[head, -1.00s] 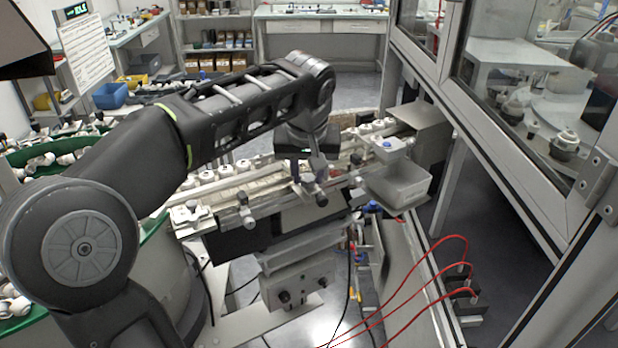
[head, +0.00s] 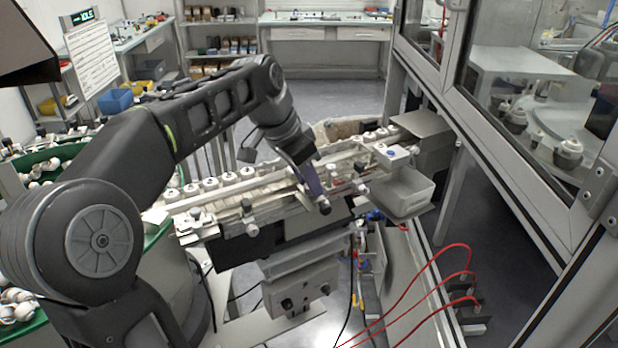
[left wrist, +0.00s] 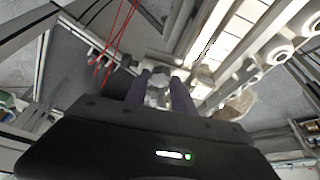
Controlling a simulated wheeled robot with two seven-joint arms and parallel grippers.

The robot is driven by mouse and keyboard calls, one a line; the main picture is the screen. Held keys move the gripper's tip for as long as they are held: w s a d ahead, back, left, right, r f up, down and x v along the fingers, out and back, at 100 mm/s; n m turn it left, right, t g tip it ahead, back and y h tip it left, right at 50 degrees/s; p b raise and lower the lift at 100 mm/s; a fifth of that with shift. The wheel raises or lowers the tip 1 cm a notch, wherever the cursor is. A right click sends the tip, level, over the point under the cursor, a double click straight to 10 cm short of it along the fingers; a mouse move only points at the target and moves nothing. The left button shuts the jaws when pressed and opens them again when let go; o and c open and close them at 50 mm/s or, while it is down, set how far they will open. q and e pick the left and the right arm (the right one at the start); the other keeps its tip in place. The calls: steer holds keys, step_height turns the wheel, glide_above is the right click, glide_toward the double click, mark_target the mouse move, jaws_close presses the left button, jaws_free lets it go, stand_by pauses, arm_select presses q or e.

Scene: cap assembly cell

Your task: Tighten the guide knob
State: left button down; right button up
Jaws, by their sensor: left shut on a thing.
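The guide rail (head: 285,205) runs along the front of the conveyor, with small knobs on its front side. My left gripper (head: 318,193) comes down at a tilt to the guide knob (head: 325,207) near the rail's middle. In the left wrist view the two dark fingers of the left gripper (left wrist: 159,88) are shut on the greyish knob (left wrist: 158,96). The fingers hide part of the knob, and I cannot tell how tight it is. My right gripper is not in view.
White caps (head: 210,184) stand in a row on the conveyor. A grey bin (head: 402,190) hangs at its right end. A framed glass enclosure (head: 520,110) stands on the right. Red cables (head: 440,255) loop below. Another rail knob (head: 251,229) sits to the left.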

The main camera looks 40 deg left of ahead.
arm_select(q)
steer(key=shift+a+m+g+h+p, duration=0.15)
steer(key=shift+m+g+h+p, duration=0.25)
steer(key=shift+m, duration=1.2)
